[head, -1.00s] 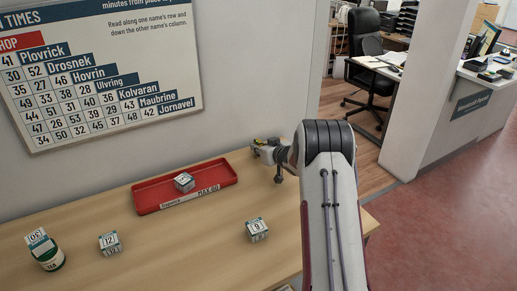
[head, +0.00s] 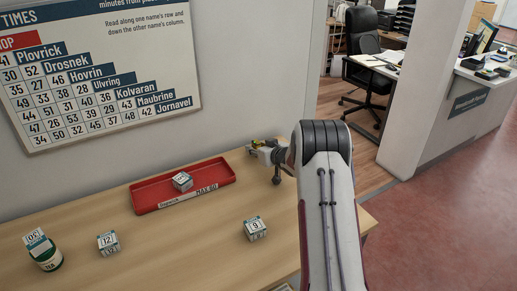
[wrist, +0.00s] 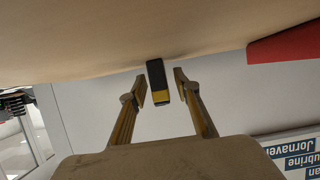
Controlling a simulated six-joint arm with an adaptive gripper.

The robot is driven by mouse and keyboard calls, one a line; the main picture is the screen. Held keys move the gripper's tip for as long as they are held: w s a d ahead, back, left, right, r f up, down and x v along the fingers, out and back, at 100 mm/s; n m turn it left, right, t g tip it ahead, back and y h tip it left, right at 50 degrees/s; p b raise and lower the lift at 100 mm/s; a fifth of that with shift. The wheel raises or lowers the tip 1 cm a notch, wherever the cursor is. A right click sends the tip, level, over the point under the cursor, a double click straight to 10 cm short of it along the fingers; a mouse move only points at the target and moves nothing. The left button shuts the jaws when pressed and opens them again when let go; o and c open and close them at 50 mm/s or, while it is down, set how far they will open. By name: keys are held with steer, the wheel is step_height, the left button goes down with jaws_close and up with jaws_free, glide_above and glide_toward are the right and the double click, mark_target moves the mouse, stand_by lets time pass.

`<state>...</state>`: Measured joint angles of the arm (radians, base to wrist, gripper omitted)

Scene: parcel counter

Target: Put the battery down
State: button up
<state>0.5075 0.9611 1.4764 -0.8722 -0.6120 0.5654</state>
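The battery (wrist: 158,82), a dark block with a yellow band at one end, shows between the two fingers of my gripper (wrist: 160,88) in the wrist view. A narrow gap shows on each side of it, so the gripper is open around it. The wrist picture is upside down; the battery's dark end overlaps the edge of the tabletop (wrist: 100,35), and its contact with the table is not clear. In the head view my gripper (head: 254,146) is low at the table's far right, beside the wall. The battery is too small to make out there.
A red tray (head: 150,208) marked MAX 60 holds a labelled cube (head: 182,181), left of my gripper. A cube marked 9 (head: 255,228), a cube marked 12 (head: 108,243) and a green-and-white container (head: 47,260) stand nearer. Bare table lies between them.

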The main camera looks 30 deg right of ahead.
steer(key=shift+r, duration=0.2)
steer(key=shift+v, duration=5.95)
